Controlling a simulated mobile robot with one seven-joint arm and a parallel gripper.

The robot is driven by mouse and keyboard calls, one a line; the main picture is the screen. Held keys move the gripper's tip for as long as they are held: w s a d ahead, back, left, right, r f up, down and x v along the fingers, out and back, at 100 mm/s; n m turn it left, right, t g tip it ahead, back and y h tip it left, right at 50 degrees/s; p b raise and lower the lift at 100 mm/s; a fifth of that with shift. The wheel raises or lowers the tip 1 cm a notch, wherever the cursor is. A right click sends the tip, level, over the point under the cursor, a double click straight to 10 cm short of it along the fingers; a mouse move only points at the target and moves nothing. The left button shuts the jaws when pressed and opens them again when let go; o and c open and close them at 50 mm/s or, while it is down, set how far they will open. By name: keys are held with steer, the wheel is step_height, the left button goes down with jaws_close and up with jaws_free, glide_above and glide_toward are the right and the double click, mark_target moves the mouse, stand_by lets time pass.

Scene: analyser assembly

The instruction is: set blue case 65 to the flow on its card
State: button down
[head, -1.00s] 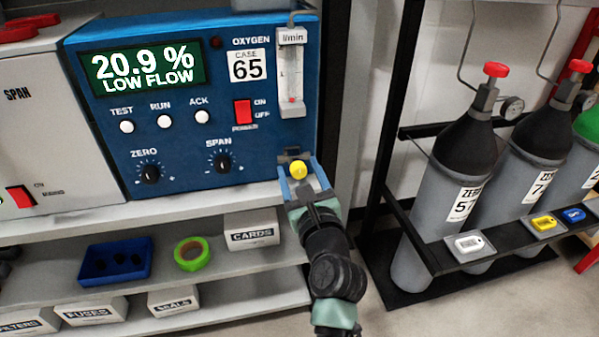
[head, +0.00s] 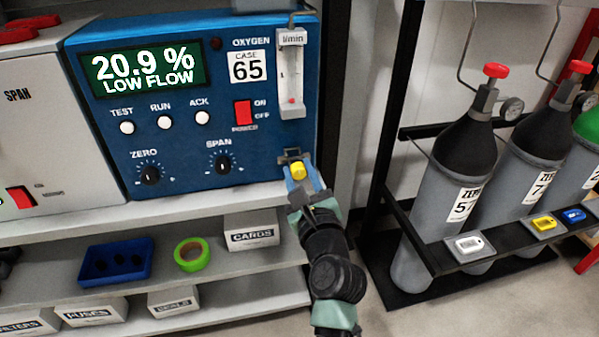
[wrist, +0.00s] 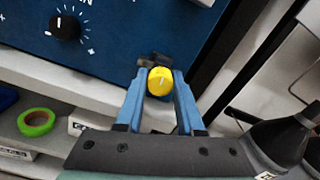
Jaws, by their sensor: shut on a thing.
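The blue case 65 (head: 190,110) stands on the shelf, and its screen (head: 142,73) reads 20.9 % LOW FLOW. My gripper (head: 297,172) is at the lower right of its front, shut on the yellow knob (head: 299,170). In the wrist view the yellow knob (wrist: 160,81) sits between my blue fingers (wrist: 158,98), its white mark pointing up and slightly right. The flow tube (head: 291,75) marked l/min is above my gripper; a small red float (head: 291,100) sits near its bottom. I see no card with a flow value.
A grey case (head: 40,130) stands at left. Below are a blue tray (head: 115,262), green tape (head: 191,254) and a CARDS box (head: 251,234). A dark rack post (head: 398,110) and gas cylinders (head: 440,200) stand at right.

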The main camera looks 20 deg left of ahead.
steer(key=n, duration=0.5)
steer(key=shift+f, duration=0.1)
steer(key=n+b, duration=0.1)
steer(key=n, duration=0.3)
steer(key=shift+n, duration=0.4)
steer(key=n+b, duration=0.2)
steer(key=n, duration=0.2)
steer(key=shift+n, duration=0.3)
steer(key=n+b, duration=0.2)
steer(key=n, duration=0.2)
steer(key=shift+f, duration=0.1)
steer(key=n+b, duration=0.3)
steer(key=n, duration=0.3)
steer(key=n+b, duration=0.3)
steer(key=n, duration=0.1)
steer(key=n+b, duration=0.2)
steer(key=n, duration=0.3)
steer(key=shift+n+b, duration=1.35)
steer(key=shift+n, duration=0.85)
